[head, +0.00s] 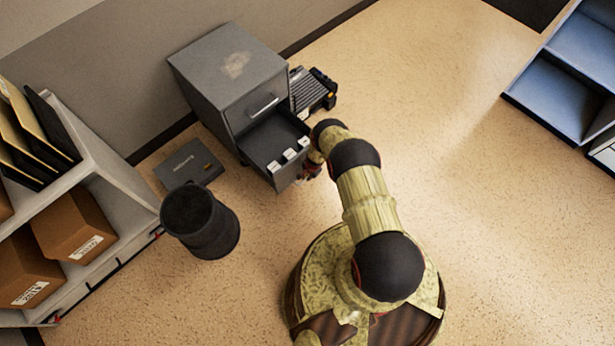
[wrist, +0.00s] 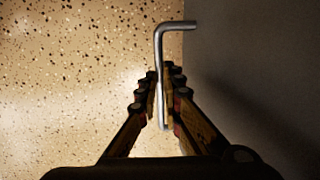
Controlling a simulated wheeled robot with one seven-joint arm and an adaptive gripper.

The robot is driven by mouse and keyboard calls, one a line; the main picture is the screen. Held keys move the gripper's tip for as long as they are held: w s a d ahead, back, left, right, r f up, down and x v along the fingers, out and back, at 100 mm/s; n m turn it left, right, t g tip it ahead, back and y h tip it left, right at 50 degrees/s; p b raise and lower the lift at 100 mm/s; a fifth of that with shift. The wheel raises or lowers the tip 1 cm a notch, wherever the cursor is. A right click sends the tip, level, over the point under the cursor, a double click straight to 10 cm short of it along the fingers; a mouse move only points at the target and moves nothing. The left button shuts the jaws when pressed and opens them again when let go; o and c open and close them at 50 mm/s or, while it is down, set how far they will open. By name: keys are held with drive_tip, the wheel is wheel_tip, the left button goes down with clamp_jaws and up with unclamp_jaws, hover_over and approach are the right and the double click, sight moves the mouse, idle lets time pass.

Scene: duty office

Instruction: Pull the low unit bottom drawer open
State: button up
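The low unit is a grey metal cabinet (head: 212,68) against the wall in the head view. Its upper drawer is shut, with a bar handle (head: 263,106) on it. The drawer below (head: 258,148) stands pulled out, showing its dark inside and several white tabs near its front. My gripper (head: 312,170) is at that drawer's front, partly hidden by my arm. In the wrist view, my gripper (wrist: 165,82) has its fingers closed in on both sides of a bent metal bar handle (wrist: 159,48). The grey drawer front (wrist: 250,75) fills the right side.
A black bin (head: 202,225) and a dark flat box (head: 189,165) stand left of the cabinet. A dark ridged item (head: 308,90) lies beside its right side. A shelf with boxes (head: 125,185) is at left, a blue shelf (head: 565,85) at right. Floor at right is clear.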

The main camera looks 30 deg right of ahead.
drive_tip(key=o, duration=0.5)
drive_tip(key=shift+r, duration=0.15)
wheel_tip(320, 180, up, 11)
drive_tip(key=s, duration=0.2)
drive_tip(key=shift+d+r, duration=0.2)
drive_tip(key=shift+d, duration=0.15)
idle(0.5)
drive_tip(key=shift+s, duration=0.1)
idle(0.4)
